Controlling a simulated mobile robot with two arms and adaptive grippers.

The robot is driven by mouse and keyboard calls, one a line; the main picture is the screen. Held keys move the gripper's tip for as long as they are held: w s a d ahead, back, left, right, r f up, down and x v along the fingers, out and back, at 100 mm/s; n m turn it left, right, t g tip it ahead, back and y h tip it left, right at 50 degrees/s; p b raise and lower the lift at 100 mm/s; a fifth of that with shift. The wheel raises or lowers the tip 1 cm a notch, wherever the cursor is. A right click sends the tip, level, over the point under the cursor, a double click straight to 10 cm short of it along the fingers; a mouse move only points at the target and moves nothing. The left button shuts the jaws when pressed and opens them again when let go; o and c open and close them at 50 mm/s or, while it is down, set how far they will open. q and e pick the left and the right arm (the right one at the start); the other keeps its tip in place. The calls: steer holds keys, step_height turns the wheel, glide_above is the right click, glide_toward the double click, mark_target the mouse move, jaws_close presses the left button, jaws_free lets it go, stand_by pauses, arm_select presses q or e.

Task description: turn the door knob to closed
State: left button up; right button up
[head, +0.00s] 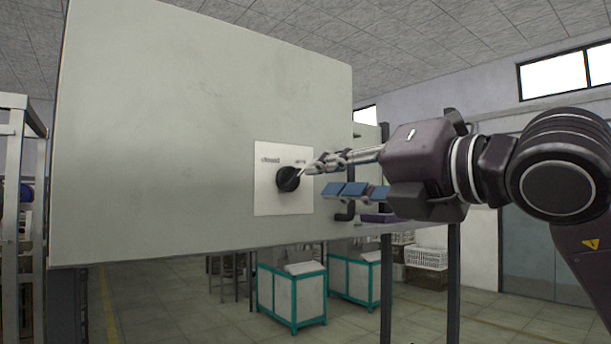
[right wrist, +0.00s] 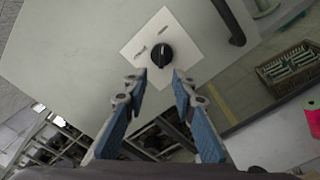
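The door knob (head: 288,179) is a round black knob on a white square plate (head: 270,203) fixed to a large pale grey panel (head: 180,130). Small lettering shows above the knob at the plate's upper left and upper right; "closed" seems to be on the left. My right gripper (head: 318,180) is open, its blue-padded fingers apart, just right of the knob. In the right wrist view the knob (right wrist: 161,54) lies beyond the fingertips, roughly between them, and the gripper (right wrist: 163,78) is empty. Contact with the knob cannot be told. My left gripper is out of view.
A black handle (head: 346,208) stands at the panel's right edge. White and teal cabinets (head: 292,295) and crates (head: 427,258) stand on the floor behind. A metal rack (head: 18,200) is at the far left. The panel face left of the plate is clear.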

mark_target(295, 179)
steer(key=p+x, duration=0.1)
steer(key=x, duration=0.1)
steer(key=p+x, duration=0.1)
steer(key=x, duration=0.1)
steer(key=p+x, duration=0.2)
steer(key=shift+w+d+r, duration=0.2)
steer(key=shift+w+r, duration=0.15)
steer(key=shift+w, duration=0.1)
steer(key=shift+w+a+f+p, duration=0.15)
steer(key=shift+w+a+p, duration=0.15)
steer(key=shift+w+a, duration=0.15)
steer(key=shift+w, duration=0.1)
steer(key=shift+d, duration=0.1)
steer(key=shift+c, duration=0.6)
jaws_close()
